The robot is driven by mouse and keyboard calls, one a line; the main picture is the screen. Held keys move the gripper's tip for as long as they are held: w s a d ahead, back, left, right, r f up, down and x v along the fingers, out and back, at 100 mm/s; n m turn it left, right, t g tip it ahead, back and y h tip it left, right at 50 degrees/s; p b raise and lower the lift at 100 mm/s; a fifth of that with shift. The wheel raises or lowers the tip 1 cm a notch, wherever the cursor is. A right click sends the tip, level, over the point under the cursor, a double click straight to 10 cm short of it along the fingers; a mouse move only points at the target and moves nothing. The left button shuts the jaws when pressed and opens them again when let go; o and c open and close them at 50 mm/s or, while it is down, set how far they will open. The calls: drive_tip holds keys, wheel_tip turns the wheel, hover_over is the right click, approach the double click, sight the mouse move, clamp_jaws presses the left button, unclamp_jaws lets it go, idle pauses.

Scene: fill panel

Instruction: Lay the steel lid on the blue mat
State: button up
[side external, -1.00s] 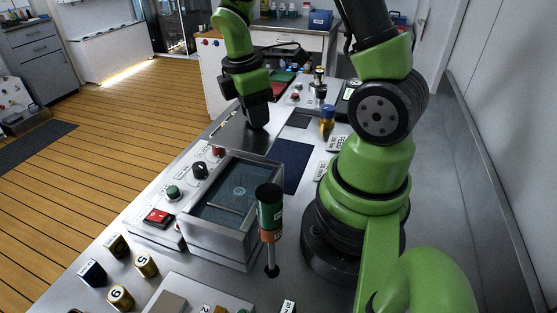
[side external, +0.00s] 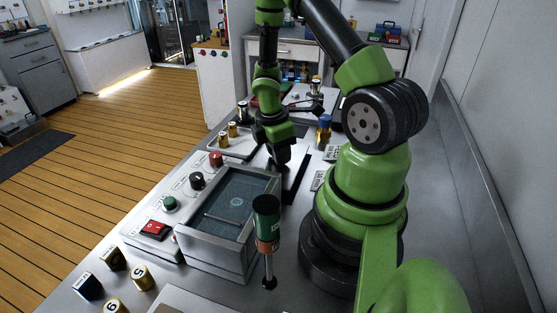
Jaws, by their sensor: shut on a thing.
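My gripper (side external: 279,165) is shut on the steel lid (side external: 287,184), a flat grey plate that shows only in part beneath the fingers. The lid is over the blue mat (side external: 299,180) and covers most of it from this view. Only a dark strip of the mat shows along the lid's right side. I cannot tell whether the lid touches the mat or is a little above it.
A blue and brass cylinder (side external: 324,130) stands behind the mat. Several brass pieces (side external: 228,133) sit in a recess to the left.

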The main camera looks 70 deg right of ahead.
sight(271, 162)
drive_tip(key=shift+f, duration=1.35)
drive_tip(key=o, duration=1)
drive_tip(key=shift+f, duration=0.1)
drive_tip(key=w+a+r+m+t, duration=0.1)
drive_tip(key=a+r+m+t, duration=0.3)
drive_tip(key=r, duration=0.7)
drive_tip(key=w+a+r+m, duration=0.15)
drive_tip(key=a+r, duration=0.35)
drive_tip(key=r, duration=0.7)
drive_tip(key=s+a+r+m+t+y, duration=0.1)
drive_tip(key=s+a+r+m, duration=0.1)
drive_tip(key=a, duration=0.1)
drive_tip(key=s+a+r+m+t+y, duration=0.1)
drive_tip(key=s+a+r+m+t, duration=0.1)
drive_tip(key=a+m, duration=0.1)
drive_tip(key=s+a+r+m+t+y, duration=0.1)
drive_tip(key=s+a+r+m, duration=0.1)
drive_tip(key=a, duration=0.3)
drive_tip(key=shift+m+v, duration=0.25)
drive_tip(key=shift+v, duration=0.55)
